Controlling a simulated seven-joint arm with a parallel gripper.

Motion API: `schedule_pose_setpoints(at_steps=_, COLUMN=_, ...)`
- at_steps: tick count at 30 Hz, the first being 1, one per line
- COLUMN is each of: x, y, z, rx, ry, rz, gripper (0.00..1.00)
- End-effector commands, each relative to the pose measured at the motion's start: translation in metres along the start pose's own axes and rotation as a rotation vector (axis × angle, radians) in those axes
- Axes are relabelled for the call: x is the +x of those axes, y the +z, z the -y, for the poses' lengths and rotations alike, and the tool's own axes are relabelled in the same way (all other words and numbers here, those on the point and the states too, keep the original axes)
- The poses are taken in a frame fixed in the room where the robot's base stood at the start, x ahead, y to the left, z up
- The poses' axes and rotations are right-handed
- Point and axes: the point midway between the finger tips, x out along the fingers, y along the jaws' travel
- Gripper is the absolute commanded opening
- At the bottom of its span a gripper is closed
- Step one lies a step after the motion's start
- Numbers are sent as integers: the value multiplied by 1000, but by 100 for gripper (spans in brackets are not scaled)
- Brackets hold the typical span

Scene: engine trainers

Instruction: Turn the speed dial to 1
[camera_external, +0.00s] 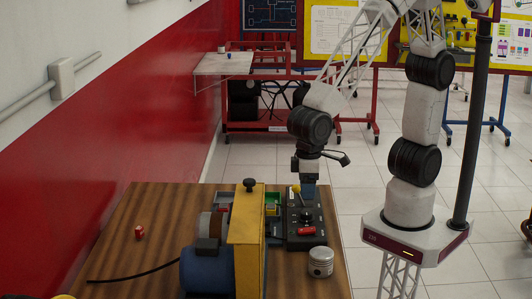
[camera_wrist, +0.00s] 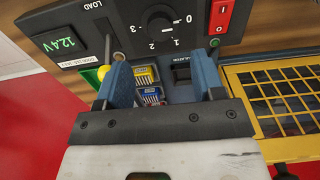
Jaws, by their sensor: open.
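The speed dial (camera_wrist: 160,24) is a round black knob on a dark control panel (camera_wrist: 215,45), with white marks 0 to 3 around it. I cannot tell which mark its pointer faces. The control panel (camera_external: 318,235) also shows in the external view, on the wooden table; the dial is not clear there. My gripper (camera_wrist: 160,60) is open and empty, its blue fingers apart just below the dial in the wrist picture, not around it. In the external view my gripper (camera_external: 308,190) hangs pointing down over the far part of the panel.
The panel carries a load lever (camera_wrist: 107,45), a red rocker switch (camera_wrist: 219,16) and a 12.4V display (camera_wrist: 58,43). A yellow guard (camera_external: 246,230) stands left of the panel, beside a blue motor (camera_external: 207,272). A piston (camera_external: 320,262) stands at the panel's near end.

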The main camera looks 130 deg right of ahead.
Motion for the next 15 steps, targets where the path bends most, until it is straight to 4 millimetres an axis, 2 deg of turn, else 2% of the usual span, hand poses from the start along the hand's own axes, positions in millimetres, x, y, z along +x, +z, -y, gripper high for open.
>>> schedule_pose_setpoints(at_steps=8, x=3, y=0, z=0, rx=-1, ry=0, rz=0, gripper=62)
schedule_pose_setpoints(at_steps=15, x=20, y=0, z=0, rx=-1, ry=1, rz=1, gripper=62)
